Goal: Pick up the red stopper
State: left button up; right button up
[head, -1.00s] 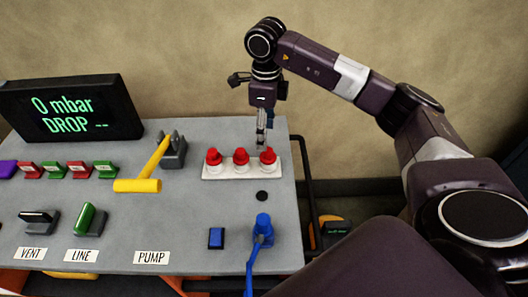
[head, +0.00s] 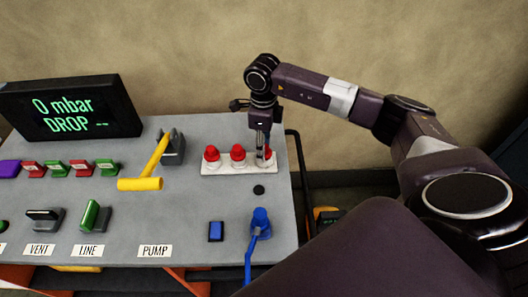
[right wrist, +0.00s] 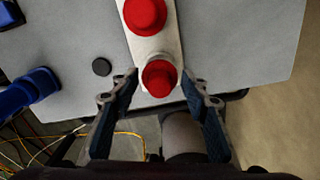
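Three red stoppers stand in a row in a white rack (head: 222,168) at the back right of the grey panel. The left one (head: 211,153) and middle one (head: 237,152) show clearly in the head view. The right one (head: 267,153) is partly hidden by my right gripper (head: 262,160). In the right wrist view, this end stopper (right wrist: 160,78) sits between the open fingers of my right gripper (right wrist: 160,88), with gaps on both sides. A second stopper (right wrist: 146,14) lies beyond it. My left gripper is not in view.
A yellow T-handle (head: 150,165) stands left of the rack. A dark round hole or disc (head: 258,190), a blue button (head: 216,231) and a blue fitting with hose (head: 260,222) are in front. A display (head: 72,110) reads "0 mbar DROP". The panel's right edge is close to the rack.

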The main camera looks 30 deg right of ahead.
jog(key=c, duration=0.7)
jog(key=shift+r, duration=0.1)
jog(key=shift+c, duration=0.2)
notch_tip(320, 180, up, 23)
jog(key=b, duration=0.1)
dwell(0.3)
